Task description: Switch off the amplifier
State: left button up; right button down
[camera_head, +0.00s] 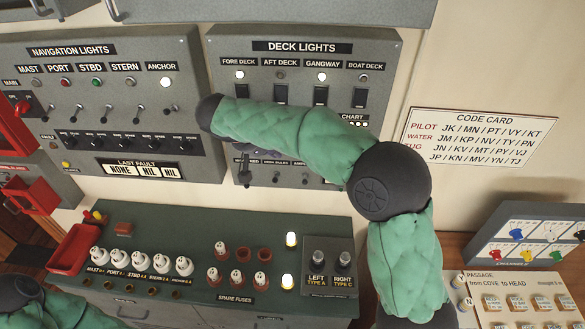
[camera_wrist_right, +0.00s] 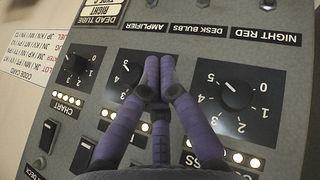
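The deck lights panel (camera_head: 385,50) carries a row of small labels and levers along its lower edge, partly behind my right arm. In the right wrist view, where lettering appears turned over, the amplifier label (camera_wrist_right: 143,25) is readable near the top. I cannot make out its lever's position. My right gripper (camera_wrist_right: 160,62) has its purple fingertips together, with nothing visible between them. The fingers overlap the middle dial (camera_wrist_right: 127,72), just short of the amplifier label in the picture; contact cannot be told.
Numbered dials stand either side of the fingers: the chart dial (camera_wrist_right: 75,70) and another dial (camera_wrist_right: 238,95). The navigation lights panel (camera_head: 190,60) is left. Below is a green fuse bench (camera_head: 200,300) with several fuses. A code card (camera_head: 478,136) hangs right.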

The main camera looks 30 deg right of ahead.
send_near(304, 177)
jog(key=w, duration=0.1)
jog(key=w+d+f+p, duration=0.1)
jog(key=w, duration=0.1)
jog(key=shift+w+d, duration=0.1)
jog(key=shift+d, duration=0.1)
jog(key=f, duration=0.1)
jog(key=s+d+f, duration=0.1)
jog(key=shift+s+d+f, duration=0.1)
jog(key=shift+s+f, duration=0.15)
jog(key=shift+f, duration=0.05)
jog(key=shift+s+d+f, duration=0.15)
jog(key=shift+s+f, duration=0.1)
jog(key=shift+f, duration=0.2)
jog(key=t+h+b, duration=0.1)
jog(key=b, duration=0.4)
jog(key=s+f+t+h+b, duration=0.1)
jog(key=b, duration=0.5)
jog(key=m+t+b, duration=0.1)
jog(key=b, duration=0.5)
jog(key=shift+s+a+f+t+h, duration=0.15)
jog(key=shift+a+f+t+h, duration=0.15)
jog(key=shift+a+h, duration=0.1)
jog(key=shift+r, duration=0.1)
